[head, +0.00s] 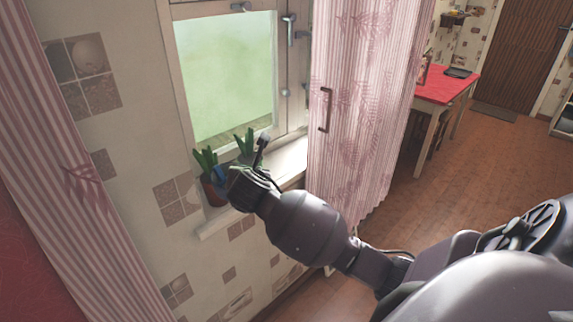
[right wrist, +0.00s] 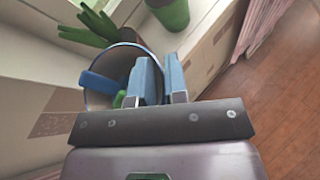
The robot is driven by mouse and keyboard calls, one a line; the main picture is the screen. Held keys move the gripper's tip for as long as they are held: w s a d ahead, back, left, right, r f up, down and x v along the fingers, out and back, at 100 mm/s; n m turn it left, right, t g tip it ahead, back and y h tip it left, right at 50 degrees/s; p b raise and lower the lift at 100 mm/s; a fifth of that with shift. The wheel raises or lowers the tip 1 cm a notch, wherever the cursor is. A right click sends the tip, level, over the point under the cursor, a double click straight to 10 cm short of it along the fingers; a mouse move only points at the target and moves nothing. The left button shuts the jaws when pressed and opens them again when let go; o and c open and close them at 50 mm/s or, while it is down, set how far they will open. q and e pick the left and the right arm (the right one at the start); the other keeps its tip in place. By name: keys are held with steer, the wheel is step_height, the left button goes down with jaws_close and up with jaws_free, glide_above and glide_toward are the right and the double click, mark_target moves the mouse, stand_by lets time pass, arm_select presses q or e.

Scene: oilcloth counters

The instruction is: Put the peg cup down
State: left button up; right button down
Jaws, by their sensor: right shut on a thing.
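The peg cup (right wrist: 84,97) shows in the right wrist view as a round, open cup with a thin bluish rim. A blue piece (right wrist: 100,84) and a bit of green lie inside it. My right gripper (right wrist: 165,80) is shut on the cup's wall, with one blue-padded finger inside the rim and one outside. In the head view, my right arm reaches to the window sill and its wrist hides most of the cup. I cannot tell whether the cup's base touches the sill. My left gripper is in neither view.
Potted plants stand on the window sill (head: 215,225): a terracotta pot (head: 211,193) beside my right wrist, and a green pot (right wrist: 174,14) farther along. The window pane (head: 225,75) is behind. A pink curtain (head: 350,120) hangs to the right; a red table (head: 445,88) stands beyond.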

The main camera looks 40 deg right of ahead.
arm_select(q)
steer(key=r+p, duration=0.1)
steer(key=p, duration=0.2)
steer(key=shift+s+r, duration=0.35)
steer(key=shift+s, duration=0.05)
arm_select(e)
steer(key=w+d+m+g+h, duration=0.5)
steer(key=w+d+m+g, duration=0.3)
steer(key=d, duration=0.2)
steer(key=shift+d+r, duration=0.2)
steer(key=shift+d, duration=0.1)
